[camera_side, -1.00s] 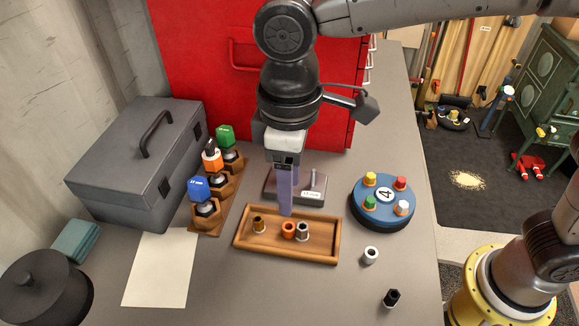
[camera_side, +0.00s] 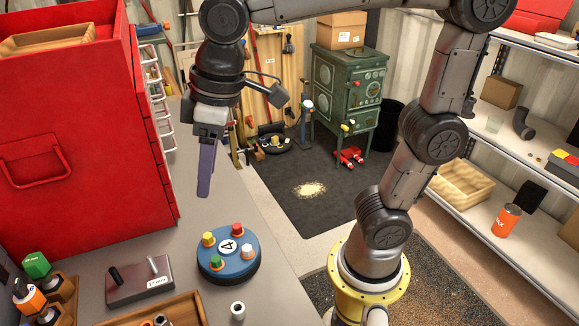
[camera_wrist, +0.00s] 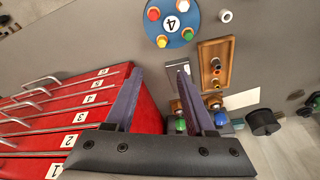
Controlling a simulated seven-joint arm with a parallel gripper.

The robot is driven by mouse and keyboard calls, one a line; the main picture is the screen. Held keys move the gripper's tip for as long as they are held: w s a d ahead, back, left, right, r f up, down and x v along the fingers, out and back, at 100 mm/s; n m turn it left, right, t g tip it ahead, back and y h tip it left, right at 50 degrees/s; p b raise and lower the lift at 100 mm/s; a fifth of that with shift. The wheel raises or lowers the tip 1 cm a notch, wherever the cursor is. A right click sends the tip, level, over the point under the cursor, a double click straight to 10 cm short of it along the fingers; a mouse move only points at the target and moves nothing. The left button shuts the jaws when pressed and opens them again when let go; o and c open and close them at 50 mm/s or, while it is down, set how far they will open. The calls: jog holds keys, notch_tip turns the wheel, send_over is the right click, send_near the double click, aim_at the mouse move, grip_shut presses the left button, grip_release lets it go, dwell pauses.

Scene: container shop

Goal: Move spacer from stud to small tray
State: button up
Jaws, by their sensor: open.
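A dark block (camera_side: 140,282) with a pale label stands on the bench in the side view. It bears a pale upright pin (camera_side: 153,266) and a dark upright post (camera_side: 116,276). I cannot tell whether a spacer is on either one. A wooden tray (camera_side: 188,306) is cut off at the bottom edge; the wrist view shows it whole (camera_wrist: 203,66), with several small collars inside. My gripper (camera_side: 204,192) hangs empty, high over the bench, beyond and to the right of the block. Its purple fingers are apart in the wrist view (camera_wrist: 159,71), and the right one partly covers the block.
A blue disc (camera_side: 228,266) marked 4, with coloured pegs, stands right of the block. A white ring (camera_side: 238,311) lies in front of it. A red drawer cabinet (camera_side: 75,140) rises at left, carrying a wooden box (camera_side: 50,37). Coloured-topped holders (camera_side: 38,280) stand at lower left.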

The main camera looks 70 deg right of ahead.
jog(key=s+d+f+m+t+h, duration=0.1)
jog(key=s+d+f+m+t, duration=0.2)
jog(key=s+d, duration=0.7)
notch_tip(320, 180, down, 2)
jog(key=shift+s+d+f+m, duration=0.15)
jog(key=shift+d+f+m, duration=0.05)
jog(key=shift+d+m, duration=0.6)
